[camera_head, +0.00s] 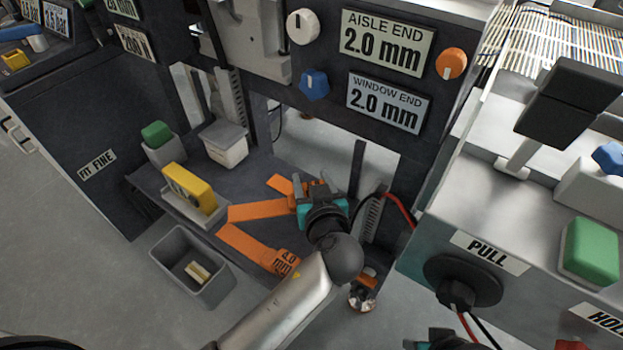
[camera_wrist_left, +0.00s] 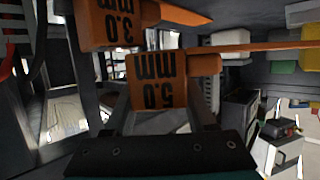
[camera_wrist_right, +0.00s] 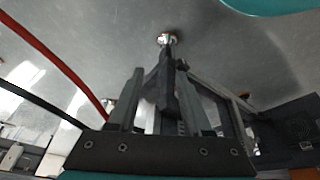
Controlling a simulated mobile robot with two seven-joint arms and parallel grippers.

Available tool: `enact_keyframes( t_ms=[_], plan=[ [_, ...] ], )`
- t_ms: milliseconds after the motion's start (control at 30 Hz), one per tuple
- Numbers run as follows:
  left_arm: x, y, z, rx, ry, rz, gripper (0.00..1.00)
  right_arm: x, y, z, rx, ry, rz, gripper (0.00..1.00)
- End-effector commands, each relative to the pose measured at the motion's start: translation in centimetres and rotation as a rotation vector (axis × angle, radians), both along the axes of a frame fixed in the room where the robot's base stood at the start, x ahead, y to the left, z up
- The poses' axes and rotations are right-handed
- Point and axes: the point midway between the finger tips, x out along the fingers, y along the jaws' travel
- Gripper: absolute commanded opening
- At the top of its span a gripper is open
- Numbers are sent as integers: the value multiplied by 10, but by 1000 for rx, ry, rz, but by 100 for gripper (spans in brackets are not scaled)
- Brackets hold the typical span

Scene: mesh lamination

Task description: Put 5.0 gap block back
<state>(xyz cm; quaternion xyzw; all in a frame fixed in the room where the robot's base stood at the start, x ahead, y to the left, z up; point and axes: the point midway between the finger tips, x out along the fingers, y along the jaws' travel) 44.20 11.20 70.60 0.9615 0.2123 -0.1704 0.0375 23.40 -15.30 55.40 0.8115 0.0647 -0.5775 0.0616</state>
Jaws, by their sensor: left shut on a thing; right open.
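The orange 5.0 mm gap block (camera_wrist_left: 158,82) is between the fingers of my left gripper (camera_head: 314,188), which is shut on it. In the head view the gripper and wrist mostly hide this block. An orange 3.0 mm block (camera_wrist_left: 110,22) is close beside it in the left wrist view. The orange 4.0 mm block (camera_head: 284,261) lies at the front of the dark shelf in the head view, its strip running back to the left. My right gripper (camera_wrist_right: 165,105) is open and empty in its wrist view, with a dark bar beyond its fingers.
A yellow block in a grey holder (camera_head: 190,193), a white-lidded box (camera_head: 225,145) and a green block (camera_head: 156,134) stand on the shelf. A grey bin (camera_head: 190,266) is below. A red cable (camera_head: 401,209) and the metal PULL cabinet (camera_head: 430,235) are on the right.

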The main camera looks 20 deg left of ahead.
Motion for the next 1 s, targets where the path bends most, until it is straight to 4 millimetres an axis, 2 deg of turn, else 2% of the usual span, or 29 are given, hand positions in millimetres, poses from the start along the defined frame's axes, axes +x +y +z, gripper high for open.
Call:
enact_keyframes(
  t_ms=[400, 433, 700, 1000],
  plan=[
    [0, 0, -5, 0, -1, 0, 0, 2, -1, 13, 2, -16, -3, 50],
    [0, 0, -5, 1, 1, 1, 58, 2, -1, 13, 2, -16, -3, 50],
    [0, 0, -5, 0, 0, 0, 86, 2, -1, 13, 1, -16, -3, 50],
    [0, 0, -3, 0, 0, 0, 86, 1, -1, 12, -1, -15, -2, 50]
  ],
)
